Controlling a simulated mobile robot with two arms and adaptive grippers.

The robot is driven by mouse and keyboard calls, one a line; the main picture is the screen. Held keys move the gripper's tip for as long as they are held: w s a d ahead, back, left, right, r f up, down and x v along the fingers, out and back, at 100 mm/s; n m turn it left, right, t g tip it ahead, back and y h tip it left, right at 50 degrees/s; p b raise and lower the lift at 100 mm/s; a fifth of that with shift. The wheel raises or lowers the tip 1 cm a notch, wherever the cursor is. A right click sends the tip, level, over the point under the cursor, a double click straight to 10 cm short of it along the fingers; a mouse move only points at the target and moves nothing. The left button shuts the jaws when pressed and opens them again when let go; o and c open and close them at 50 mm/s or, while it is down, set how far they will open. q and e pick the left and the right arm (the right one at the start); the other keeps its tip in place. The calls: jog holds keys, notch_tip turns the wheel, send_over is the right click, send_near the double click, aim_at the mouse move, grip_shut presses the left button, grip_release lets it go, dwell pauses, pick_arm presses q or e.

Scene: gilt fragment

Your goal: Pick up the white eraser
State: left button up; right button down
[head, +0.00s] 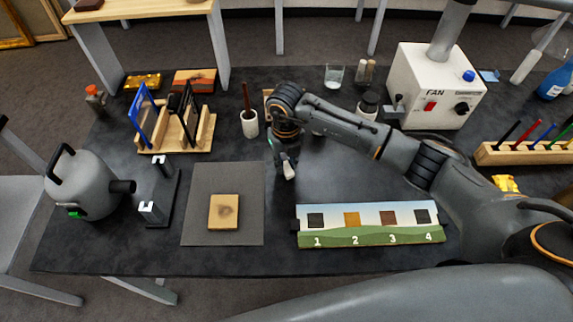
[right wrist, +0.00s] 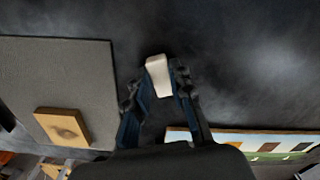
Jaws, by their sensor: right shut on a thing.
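The white eraser (right wrist: 158,76) is a small white block between the fingertips of my right gripper (right wrist: 160,88) in the right wrist view. The fingers are shut on it, one on each side. In the head view my right gripper (head: 286,165) is over the dark table, just right of the grey mat, with the eraser (head: 289,172) showing pale at its fingertips. I cannot tell whether the eraser still touches the table. My left gripper is not in view.
A grey mat (head: 199,219) with a wooden block (head: 223,212) lies to the left. A numbered strip (head: 371,238) lies at the front right. A white cup (head: 249,124) and a wooden rack (head: 205,135) stand behind. A white fan box (head: 425,77) stands at back right.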

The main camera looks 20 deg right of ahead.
jog(key=shift+r+b, duration=0.4)
jog(key=shift+r, duration=0.1)
jog(key=shift+w+r+b, duration=0.1)
jog(key=shift+r+b, duration=0.4)
jog(key=shift+r, duration=0.2)
jog(key=s+a+r+b, duration=0.3)
jog(key=s+a+r, duration=0.4)
jog(key=s+r, duration=0.3)
jog(key=shift+s+a+r, duration=0.3)
jog(key=shift+s, duration=0.75)
